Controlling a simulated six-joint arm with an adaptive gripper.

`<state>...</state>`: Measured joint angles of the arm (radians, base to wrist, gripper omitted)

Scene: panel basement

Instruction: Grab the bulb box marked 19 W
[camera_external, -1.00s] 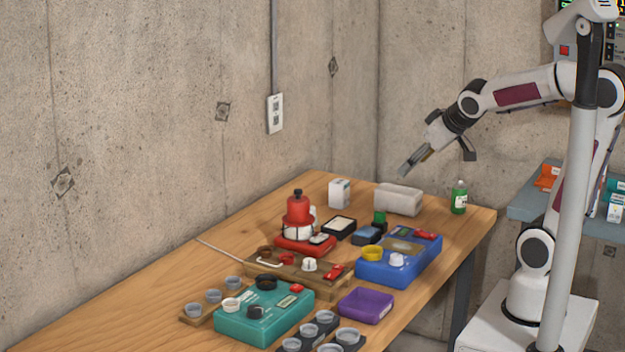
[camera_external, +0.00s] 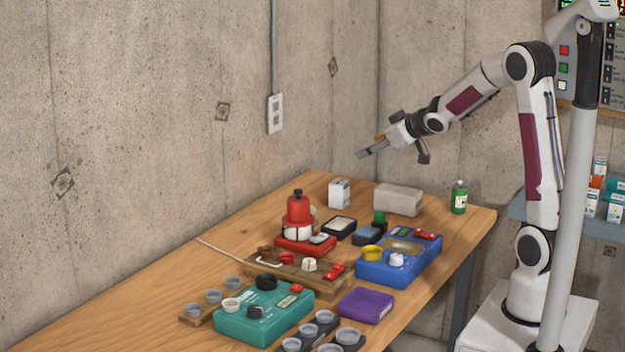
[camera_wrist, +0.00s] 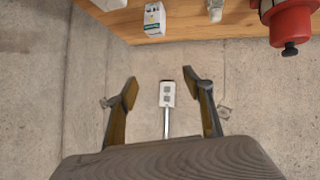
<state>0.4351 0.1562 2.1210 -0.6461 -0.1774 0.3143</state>
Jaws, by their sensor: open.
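A small white box with printed markings (camera_external: 340,194) stands upright at the back of the wooden table. It also shows near the top of the wrist view (camera_wrist: 154,19). Its markings are too small to read, so I cannot tell whether it says 19 W. More small boxes (camera_external: 614,206) stand on the shelf at the right, partly behind a pole; their print is also unreadable. My gripper (camera_external: 362,153) is open and empty, up in the air above and slightly right of the white box.
A grey block (camera_external: 398,199) and a green bottle (camera_external: 459,197) stand right of the white box. A red lantern-like item (camera_external: 298,212) stands in front-left of it. Blue (camera_external: 399,262) and teal (camera_external: 262,318) cases crowd the nearer table. A wall outlet (camera_external: 275,114) is behind.

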